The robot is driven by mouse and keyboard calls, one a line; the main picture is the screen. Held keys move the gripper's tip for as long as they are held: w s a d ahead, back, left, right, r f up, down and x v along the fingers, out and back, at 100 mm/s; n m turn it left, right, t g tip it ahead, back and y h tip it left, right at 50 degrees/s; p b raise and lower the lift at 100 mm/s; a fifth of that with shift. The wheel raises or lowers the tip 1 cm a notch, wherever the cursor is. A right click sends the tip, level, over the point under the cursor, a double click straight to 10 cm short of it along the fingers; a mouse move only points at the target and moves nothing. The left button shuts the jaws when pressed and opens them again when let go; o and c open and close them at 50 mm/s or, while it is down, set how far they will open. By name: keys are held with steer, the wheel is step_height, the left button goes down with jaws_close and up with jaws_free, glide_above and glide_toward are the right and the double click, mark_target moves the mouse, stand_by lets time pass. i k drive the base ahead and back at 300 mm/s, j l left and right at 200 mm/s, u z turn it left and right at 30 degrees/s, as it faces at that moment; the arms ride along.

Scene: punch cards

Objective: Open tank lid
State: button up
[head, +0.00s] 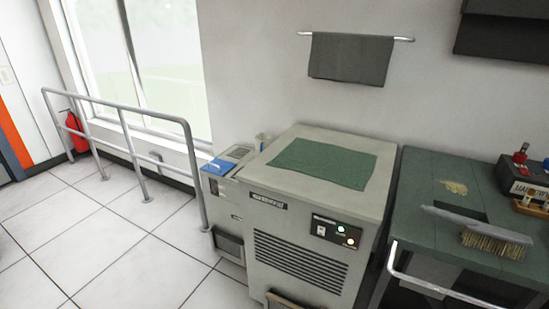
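A narrow grey unit (221,199) stands against the left side of a large beige cabinet (300,216). On its top are a blue flap-like piece (217,167) at the front and a grey panel (236,153) behind it. The blue piece lies flat and looks shut. No part is clearly marked as the tank lid, and I cannot tell for sure which one it is. A small clear container (262,141) stands at the back, by the cabinet's top left edge. My gripper is not in view.
A green cloth (322,163) lies on the cabinet. A metal railing (125,118) runs left of the narrow unit. A green workbench (450,205) on the right holds a brush (493,242). A red extinguisher (75,131) stands far left. The tiled floor (110,235) at left is clear.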

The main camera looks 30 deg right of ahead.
mark_target(218, 164)
steer(key=z, duration=0.25)
steer(key=i+j+z, duration=0.15)
steer(key=i+j, duration=0.3)
steer(key=i+j+z, duration=0.1)
steer(key=i+j, duration=0.45)
steer(key=i+j+z, duration=0.15)
steer(key=i+j, duration=0.4)
steer(key=i+j+z, duration=0.15)
steer(key=i+j, duration=0.3)
steer(key=j, duration=0.15)
